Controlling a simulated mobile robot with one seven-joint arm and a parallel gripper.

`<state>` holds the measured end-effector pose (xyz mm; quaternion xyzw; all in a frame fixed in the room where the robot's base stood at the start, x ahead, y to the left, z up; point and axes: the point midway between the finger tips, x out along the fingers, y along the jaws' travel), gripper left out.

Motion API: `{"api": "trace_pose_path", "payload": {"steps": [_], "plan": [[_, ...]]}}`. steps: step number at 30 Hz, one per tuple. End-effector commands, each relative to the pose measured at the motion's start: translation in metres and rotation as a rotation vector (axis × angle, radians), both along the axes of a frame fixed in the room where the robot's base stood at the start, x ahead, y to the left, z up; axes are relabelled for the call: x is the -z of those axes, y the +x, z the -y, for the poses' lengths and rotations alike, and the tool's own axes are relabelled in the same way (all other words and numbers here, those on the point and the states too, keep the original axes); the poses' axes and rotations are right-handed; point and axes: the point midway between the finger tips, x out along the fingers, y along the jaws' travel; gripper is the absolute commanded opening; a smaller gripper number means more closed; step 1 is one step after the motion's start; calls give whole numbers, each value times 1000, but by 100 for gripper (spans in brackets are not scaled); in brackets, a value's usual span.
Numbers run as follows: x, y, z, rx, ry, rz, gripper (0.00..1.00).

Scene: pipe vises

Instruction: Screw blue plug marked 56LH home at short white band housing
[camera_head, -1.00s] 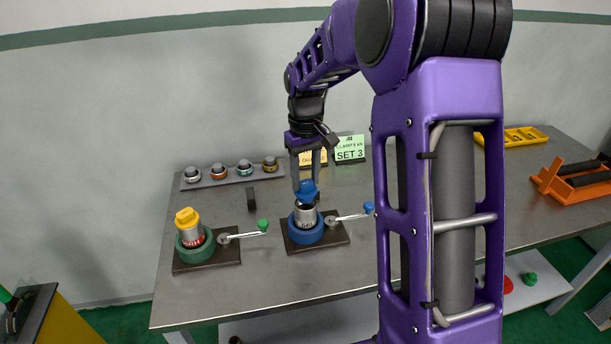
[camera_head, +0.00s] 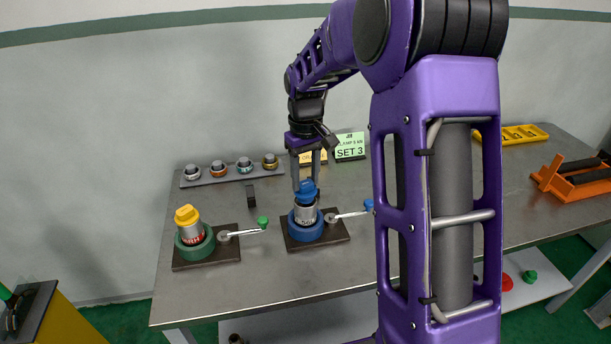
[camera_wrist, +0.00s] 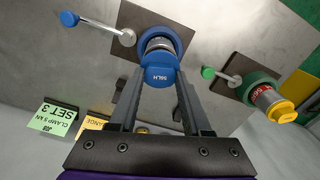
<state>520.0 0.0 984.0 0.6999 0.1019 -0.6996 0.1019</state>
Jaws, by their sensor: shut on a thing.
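The blue plug (camera_head: 307,190) sits on the mouth of a grey metal housing (camera_head: 305,213). My gripper (camera_head: 307,182) comes down from above, shut on the blue plug, with one finger on each side. How deep the thread sits is hidden.
A green vise (camera_head: 195,248) at left holds a housing with a red band and yellow plug (camera_head: 187,215). Both vises have levers. A rack (camera_head: 231,174) of several fittings, sign cards (camera_head: 350,147) and a small dark block (camera_head: 250,196) stand behind. The table front is clear.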

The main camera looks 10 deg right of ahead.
Motion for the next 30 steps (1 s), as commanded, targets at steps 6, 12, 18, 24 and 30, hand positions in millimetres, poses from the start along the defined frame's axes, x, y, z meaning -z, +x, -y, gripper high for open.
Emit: {"api": "trace_pose_path", "payload": {"steps": [6, 12, 18, 24, 30], "plan": [[5, 0, 0, 0, 0, 0, 0], [9, 0, 0, 0, 0, -1, 0], [12, 0, 0, 0, 0, -1, 0], [13, 0, 0, 0, 0, -1, 0], [12, 0, 0, 0, 0, -1, 0]]}}
